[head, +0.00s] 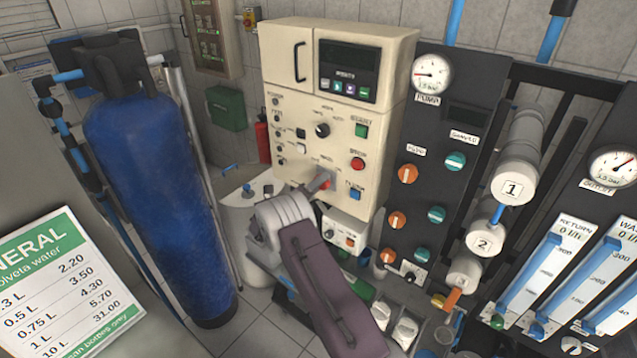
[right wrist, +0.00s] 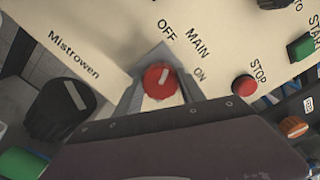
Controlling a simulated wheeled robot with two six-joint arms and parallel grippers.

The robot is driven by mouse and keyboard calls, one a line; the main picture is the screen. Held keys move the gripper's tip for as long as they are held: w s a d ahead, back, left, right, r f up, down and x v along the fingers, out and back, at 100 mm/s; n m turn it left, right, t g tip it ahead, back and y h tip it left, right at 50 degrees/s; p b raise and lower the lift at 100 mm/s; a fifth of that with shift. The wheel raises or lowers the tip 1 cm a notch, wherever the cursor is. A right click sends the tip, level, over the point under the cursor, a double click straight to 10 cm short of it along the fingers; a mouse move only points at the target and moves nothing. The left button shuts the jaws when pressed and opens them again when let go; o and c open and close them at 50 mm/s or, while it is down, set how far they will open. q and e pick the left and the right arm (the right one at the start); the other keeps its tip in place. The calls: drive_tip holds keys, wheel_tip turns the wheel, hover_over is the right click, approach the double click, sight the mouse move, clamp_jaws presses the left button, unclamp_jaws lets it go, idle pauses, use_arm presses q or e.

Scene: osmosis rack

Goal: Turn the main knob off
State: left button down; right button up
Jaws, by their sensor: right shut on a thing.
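The main knob (right wrist: 160,80) is a red round knob with a white mark, on the cream control panel (right wrist: 110,35). In the right wrist view its mark points up and slightly right, between the OFF and ON labels and nearer OFF. My right gripper (right wrist: 158,88) is shut on the knob, one finger on each side of it. In the head view my right gripper (head: 318,184) reaches the lower part of the panel (head: 290,95), and its body hides part of the knob. My left gripper is not in view.
A red stop button (right wrist: 245,85) and a green start button (right wrist: 301,47) sit right of the knob. A blue tank (head: 150,190) stands left; gauges and orange and teal valves are on the dark panel (head: 430,135) right.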

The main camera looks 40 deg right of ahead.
drive_tip(key=shift+n+p, duration=0.4)
drive_tip(key=shift+n, duration=1.1)
drive_tip(key=o, duration=1.4)
drive_tip(key=shift+c, duration=0.2)
drive_tip(key=shift+a, duration=0.1)
drive_tip(key=b+v, duration=0.3)
drive_tip(key=v, duration=0.6)
